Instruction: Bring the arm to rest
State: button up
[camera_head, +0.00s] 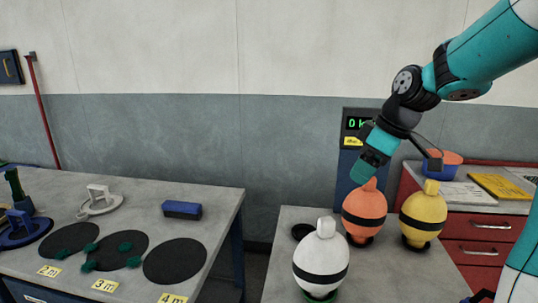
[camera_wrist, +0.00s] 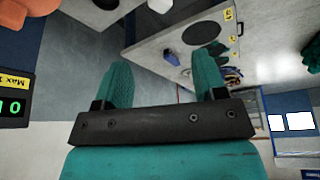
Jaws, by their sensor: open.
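My gripper (camera_head: 366,171) hangs in the air above the right-hand table, pointing down and left in the head view. The gripper in the wrist view (camera_wrist: 162,82) has its two teal fingers spread apart, with nothing between them. My arm is bent and raised in front of the wall. An orange float (camera_head: 364,214) with a black band stands just below the gripper, and I cannot tell how far apart they are. A white float (camera_head: 321,260) and a yellow float (camera_head: 424,214) stand beside it.
A scale display (camera_head: 359,125) is on a blue post behind the gripper. The left table (camera_head: 222,208) holds dark discs (camera_head: 175,261), teal pieces, a blue block (camera_head: 182,210) and a white-handled tool (camera_head: 100,201). A red cabinet (camera_head: 485,230) stands at right. A gap separates the two tables.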

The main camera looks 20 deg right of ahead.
jog(key=s+a+g+y, duration=0.1)
jog(key=s+a, duration=0.2)
jog(key=a, duration=1.1)
jog(key=s+a+f+g, duration=0.2)
jog(key=s+a+f, duration=0.1)
jog(key=s+a, duration=0.9)
jog(key=shift+s+f+g+y, duration=0.15)
jog(key=shift+s+g+y, duration=0.2)
jog(key=shift+s, duration=0.45)
